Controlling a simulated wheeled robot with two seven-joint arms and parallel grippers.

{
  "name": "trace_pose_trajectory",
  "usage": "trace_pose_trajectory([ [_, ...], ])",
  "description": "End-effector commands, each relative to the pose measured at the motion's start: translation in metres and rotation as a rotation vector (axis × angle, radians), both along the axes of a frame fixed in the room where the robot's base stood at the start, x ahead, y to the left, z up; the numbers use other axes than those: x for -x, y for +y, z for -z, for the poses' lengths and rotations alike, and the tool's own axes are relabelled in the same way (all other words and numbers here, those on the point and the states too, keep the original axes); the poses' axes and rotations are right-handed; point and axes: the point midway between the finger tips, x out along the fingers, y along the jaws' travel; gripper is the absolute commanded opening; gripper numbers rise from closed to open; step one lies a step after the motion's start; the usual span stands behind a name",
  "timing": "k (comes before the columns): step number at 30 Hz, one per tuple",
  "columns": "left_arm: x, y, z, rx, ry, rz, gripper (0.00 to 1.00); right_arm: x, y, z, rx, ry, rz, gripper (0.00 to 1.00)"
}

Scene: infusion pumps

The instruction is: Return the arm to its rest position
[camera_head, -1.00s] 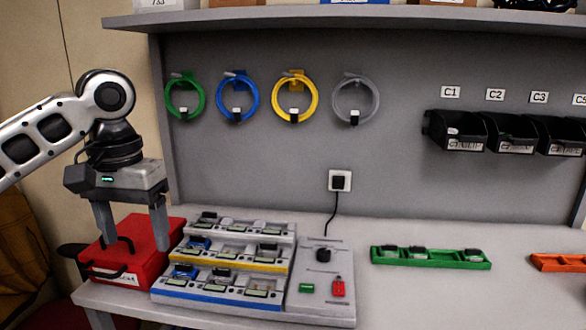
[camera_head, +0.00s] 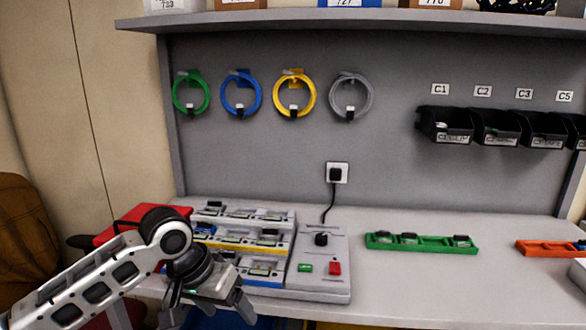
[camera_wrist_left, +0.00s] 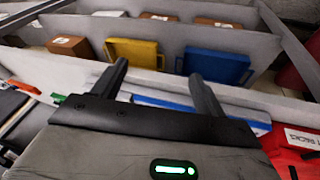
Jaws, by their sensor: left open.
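My left arm comes in from the lower left in the head view. Its gripper (camera_head: 208,312) is low, in front of the left part of the bench edge, and covers part of the pump rack (camera_head: 320,284). Its two fingers are spread with nothing between them. In the left wrist view the same gripper (camera_wrist_left: 160,78) shows two dark fingers apart and empty, with a green light on its body. My right gripper is in neither view.
A red case (camera_head: 125,228) stands at the bench's left end, partly behind my arm. A green tray (camera_head: 422,243) and an orange tray (camera_head: 545,250) lie to the right. The wrist view shows a yellow bin (camera_wrist_left: 134,52) and a blue bin (camera_wrist_left: 217,65) on a shelf.

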Motion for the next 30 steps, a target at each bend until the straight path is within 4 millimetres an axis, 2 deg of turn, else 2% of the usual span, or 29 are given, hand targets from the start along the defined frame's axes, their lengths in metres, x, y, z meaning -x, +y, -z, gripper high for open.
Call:
trace_pose_trajectory([
  [1,0.009,-0.017,0.026,0.053,-0.016,0.016,0.72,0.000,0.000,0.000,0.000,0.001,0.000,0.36],
  [6,0.028,-0.052,0.088,0.209,-0.154,0.009,0.72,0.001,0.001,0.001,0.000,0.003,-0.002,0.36],
  [11,0.056,-0.060,0.134,0.292,-0.294,-0.060,0.72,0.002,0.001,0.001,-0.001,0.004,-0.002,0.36],
  [14,0.079,-0.052,0.159,0.299,-0.383,-0.120,0.72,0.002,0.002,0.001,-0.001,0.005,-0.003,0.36],
  [18,0.121,-0.025,0.191,0.237,-0.497,-0.197,0.72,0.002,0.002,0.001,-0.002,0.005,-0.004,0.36],
  [21,0.152,-0.001,0.206,0.160,-0.561,-0.228,0.72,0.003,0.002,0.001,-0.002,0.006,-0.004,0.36],
  [25,0.186,0.023,0.217,0.070,-0.613,-0.237,0.72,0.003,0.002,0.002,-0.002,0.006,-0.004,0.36],
  [30,0.204,0.036,0.220,0.012,-0.643,-0.229,0.72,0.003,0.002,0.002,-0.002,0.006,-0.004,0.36],
])
